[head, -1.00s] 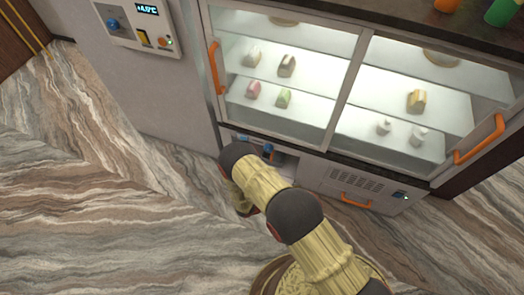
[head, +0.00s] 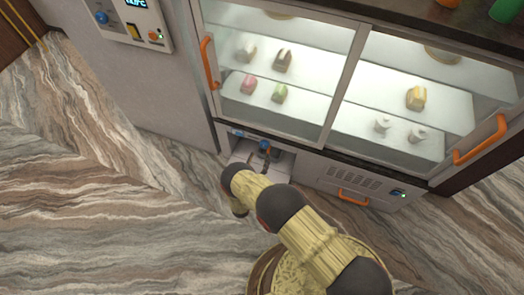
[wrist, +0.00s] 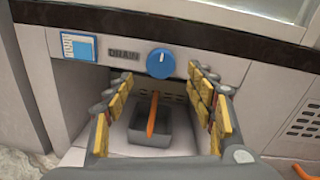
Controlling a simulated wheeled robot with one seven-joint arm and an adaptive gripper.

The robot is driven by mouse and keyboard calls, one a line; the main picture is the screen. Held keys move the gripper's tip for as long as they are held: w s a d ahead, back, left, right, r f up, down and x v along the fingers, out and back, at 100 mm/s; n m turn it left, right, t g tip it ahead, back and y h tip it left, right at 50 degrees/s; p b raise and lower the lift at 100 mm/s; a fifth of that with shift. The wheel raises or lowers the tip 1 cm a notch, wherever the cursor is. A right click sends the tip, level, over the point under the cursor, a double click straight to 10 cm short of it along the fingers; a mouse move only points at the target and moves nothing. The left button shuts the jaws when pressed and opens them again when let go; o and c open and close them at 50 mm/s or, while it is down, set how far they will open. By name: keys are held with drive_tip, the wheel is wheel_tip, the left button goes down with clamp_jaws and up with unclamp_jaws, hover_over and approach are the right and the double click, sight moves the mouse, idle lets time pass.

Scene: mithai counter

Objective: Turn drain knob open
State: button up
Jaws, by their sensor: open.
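The drain knob (wrist: 160,63) is a round blue dial with a short white mark near its top, on a pale panel beside the word DRAIN. In the head view the knob (head: 264,146) is small, below the glass case. My gripper (wrist: 163,84) is open and empty. Its yellow-padded fingers stand apart, left and right of and slightly below the knob in the wrist view. Contact with the knob does not show. In the head view my arm's dark joints hide most of the gripper.
Below the knob is a recess with a grey bin (wrist: 150,136) and an upright orange piece (wrist: 152,115). A blue-white label (wrist: 78,47) is left of DRAIN. A vent panel with an orange handle (head: 353,197) is to the right. The marble floor (head: 110,220) at left is clear.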

sight(264, 147)
drive_tip(key=shift+b+x, duration=0.65)
drive_tip(key=shift+x, duration=2.05)
drive_tip(key=c, duration=0.3)
drive_tip(key=c, duration=0.7)
drive_tip(key=shift+c, duration=0.7)
